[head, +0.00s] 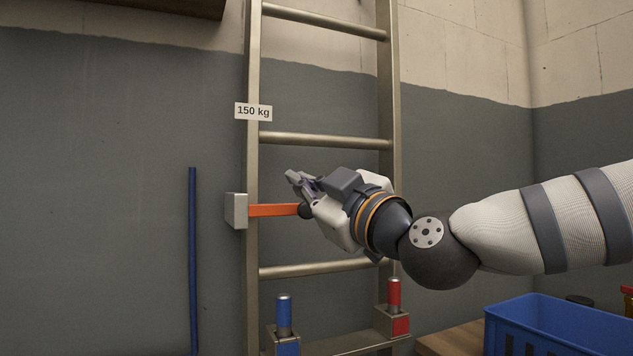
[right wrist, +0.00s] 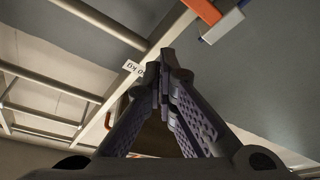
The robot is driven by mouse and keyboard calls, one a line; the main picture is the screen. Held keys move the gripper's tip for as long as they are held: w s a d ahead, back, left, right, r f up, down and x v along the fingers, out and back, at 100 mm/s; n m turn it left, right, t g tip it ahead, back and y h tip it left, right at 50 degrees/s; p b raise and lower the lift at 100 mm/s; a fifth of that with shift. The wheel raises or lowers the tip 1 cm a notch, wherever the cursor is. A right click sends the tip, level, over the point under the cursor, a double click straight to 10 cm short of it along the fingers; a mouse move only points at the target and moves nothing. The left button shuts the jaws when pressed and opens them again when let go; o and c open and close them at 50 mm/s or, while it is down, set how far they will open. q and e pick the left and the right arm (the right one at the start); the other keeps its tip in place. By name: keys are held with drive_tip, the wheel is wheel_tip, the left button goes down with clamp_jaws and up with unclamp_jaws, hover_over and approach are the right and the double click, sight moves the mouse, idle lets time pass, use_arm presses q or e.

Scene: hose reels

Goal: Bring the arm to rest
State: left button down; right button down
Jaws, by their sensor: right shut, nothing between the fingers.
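My right gripper (head: 296,180) is in front of the metal ladder (head: 253,180), with its fingers pointing to the left. It is shut and empty. In the right wrist view its fingers (right wrist: 166,58) meet at the tips with nothing between them. In the head view the gripper overlaps the knob end of an orange lever (head: 272,210), just above it in the picture. I cannot tell how far apart they are in depth. In the right wrist view the lever (right wrist: 203,10) is clear of the fingers. My left gripper is not in view.
The lever sticks out level from a grey box (head: 236,210) on the ladder's left rail. A "150 kg" label (head: 253,112) is above it. Below stand a blue peg (head: 284,315) and a red peg (head: 394,293). A blue crate (head: 560,325) is at lower right. A blue rod (head: 192,260) stands at left.

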drive_tip(key=s+d+f+m+g+h, duration=0.1)
drive_tip(key=s+f+m+g+h, duration=0.15)
drive_tip(key=f, duration=1.25)
drive_tip(key=s+d+f+m+g+h, duration=0.15)
drive_tip(key=s+f+g, duration=0.25)
drive_tip(key=f, duration=1.1)
drive_tip(key=s+d+f+m+g+h, duration=0.1)
drive_tip(key=s+d+f+m+g, duration=0.2)
drive_tip(key=f, duration=1.1)
drive_tip(key=s+d+f+m+g+h, duration=0.1)
drive_tip(key=s+d+f+m+g, duration=0.15)
drive_tip(key=s+f, duration=0.6)
drive_tip(key=s+d+f+m+g+h, duration=0.1)
drive_tip(key=s+d+f+g, duration=0.2)
drive_tip(key=s+f, duration=0.6)
drive_tip(key=s+d+f+m+g+h, duration=0.1)
drive_tip(key=s+d, duration=0.3)
drive_tip(key=s, duration=0.7)
drive_tip(key=s+d+f+m+g+h, duration=0.2)
drive_tip(key=s+d+g, duration=0.2)
drive_tip(key=s, duration=0.7)
drive_tip(key=shift+d+g+p, duration=0.15)
drive_tip(key=shift+g+p, duration=0.15)
drive_tip(key=shift+m, duration=0.25)
